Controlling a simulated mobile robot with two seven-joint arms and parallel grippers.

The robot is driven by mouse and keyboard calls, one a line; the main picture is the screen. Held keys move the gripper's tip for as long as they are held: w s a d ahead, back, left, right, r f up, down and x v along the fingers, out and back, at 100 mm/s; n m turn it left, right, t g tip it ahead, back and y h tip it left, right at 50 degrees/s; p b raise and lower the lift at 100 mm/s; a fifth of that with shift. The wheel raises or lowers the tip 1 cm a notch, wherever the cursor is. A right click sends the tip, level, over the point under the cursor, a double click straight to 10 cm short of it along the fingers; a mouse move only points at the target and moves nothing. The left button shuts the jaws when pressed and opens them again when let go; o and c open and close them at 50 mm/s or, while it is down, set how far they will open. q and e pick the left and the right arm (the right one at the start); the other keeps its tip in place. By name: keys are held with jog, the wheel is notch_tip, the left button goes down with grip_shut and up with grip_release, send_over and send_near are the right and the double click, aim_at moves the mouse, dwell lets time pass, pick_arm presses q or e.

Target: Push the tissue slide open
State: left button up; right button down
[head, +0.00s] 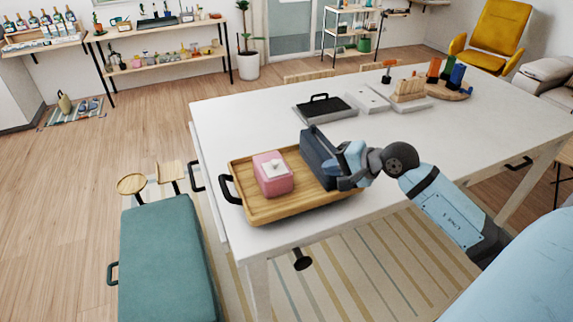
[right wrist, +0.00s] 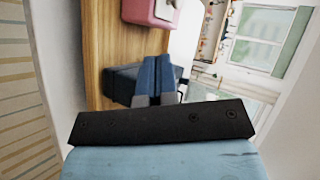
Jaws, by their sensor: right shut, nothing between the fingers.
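A pink box (head: 273,178) with a white tuft of tissue on top stands upright on a wooden tray (head: 262,214). A dark slate box (head: 316,152) stands beside it, at the tray's right side. My right gripper (head: 341,168) is shut and empty, close against the right side of the dark box; I cannot tell whether they touch. In the right wrist view the closed blue fingertips (right wrist: 160,62) overlap the dark box (right wrist: 122,82), and part of the pink box (right wrist: 146,12) shows beyond. My left gripper is not in view.
The tray sits at the near left corner of a white table (head: 235,125) and has a black handle (head: 228,190). A grey tray with a black handle (head: 322,108) and a wooden rack (head: 409,90) stand farther back. The tabletop left of them is clear. A green bench (head: 165,255) stands left.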

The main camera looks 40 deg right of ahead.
jog(key=p, duration=0.3)
send_near(278, 166)
notch_tip(278, 166, down, 3)
jog(key=w, duration=0.3)
jog(key=w+a+p, duration=0.1)
jog(key=shift+w+a+f, duration=0.1)
jog(key=shift+w+a, duration=0.2)
jog(key=shift+w+a+f, duration=0.1)
jog(key=shift+w+a, duration=0.15)
jog(key=shift+w, duration=0.35)
jog(key=shift+f, duration=0.1)
